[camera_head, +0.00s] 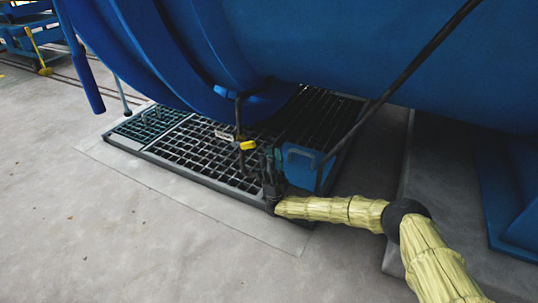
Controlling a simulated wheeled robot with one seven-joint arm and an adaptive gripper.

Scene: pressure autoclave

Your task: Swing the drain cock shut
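The drain cock (240,134) hangs on a thin dark pipe under the blue autoclave vessel (330,45). It has a small yellow handle (249,145) that points to the right in the picture. A pale tag (223,136) is beside it on the left. My gripper (268,160) is dark and small, just right of and below the yellow handle, with its fingers pointing up. I cannot tell whether it touches the handle or whether its fingers are apart. My arm in its pale yellow sleeve comes in from the lower right.
A floor grating (190,147) lies below the cock. A blue bracket (303,165) stands just right of my gripper. A dark rod (400,80) slants down from the upper right. A concrete plinth (450,190) is on the right. The floor (110,230) at the front left is clear.

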